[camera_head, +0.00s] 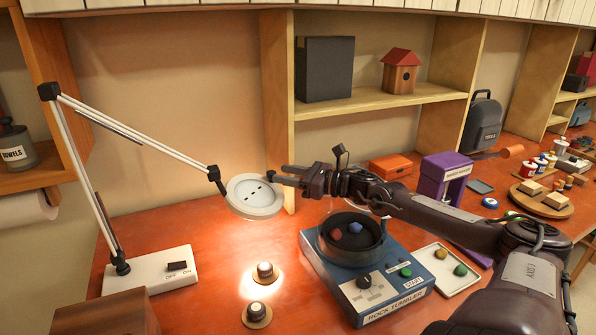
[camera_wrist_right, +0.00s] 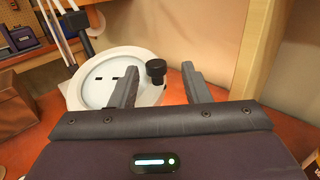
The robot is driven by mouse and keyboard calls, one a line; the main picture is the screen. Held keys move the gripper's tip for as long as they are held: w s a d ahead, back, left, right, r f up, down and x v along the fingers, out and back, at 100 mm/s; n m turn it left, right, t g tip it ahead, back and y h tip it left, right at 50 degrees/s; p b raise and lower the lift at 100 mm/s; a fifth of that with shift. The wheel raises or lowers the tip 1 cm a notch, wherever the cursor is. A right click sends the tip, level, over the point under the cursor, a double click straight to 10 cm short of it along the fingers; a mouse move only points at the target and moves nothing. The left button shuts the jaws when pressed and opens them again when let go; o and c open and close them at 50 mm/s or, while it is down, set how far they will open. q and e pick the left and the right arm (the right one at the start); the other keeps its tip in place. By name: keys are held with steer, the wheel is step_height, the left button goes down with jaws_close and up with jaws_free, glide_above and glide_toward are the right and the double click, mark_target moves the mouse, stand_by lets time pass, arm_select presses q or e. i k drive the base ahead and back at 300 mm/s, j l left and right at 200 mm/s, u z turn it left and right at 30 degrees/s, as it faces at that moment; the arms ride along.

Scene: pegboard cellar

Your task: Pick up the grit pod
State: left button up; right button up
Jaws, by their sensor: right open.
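Two small dark-topped pods stand on round discs on the red bench under the lamp light: one farther back (camera_head: 265,271) and one nearer the front (camera_head: 257,310). Their labels are too small to read, so I cannot tell which is the grit pod. My right gripper (camera_head: 283,175) is open, above the bench and behind the pods, close to the lamp's round head (camera_head: 254,196). In the right wrist view its fingers appear on either side of a black knob (camera_wrist_right: 156,71) at the lamp head's rim; contact is unclear. My left gripper is not in view.
The rock tumbler (camera_head: 376,304), with red and blue pieces in its bowl, stands right of the pods beneath my right arm. The lamp's white base (camera_head: 150,271) and a brown box (camera_head: 105,314) are at left.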

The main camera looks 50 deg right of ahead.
mark_target(264, 269)
steer(key=k, duration=1.5)
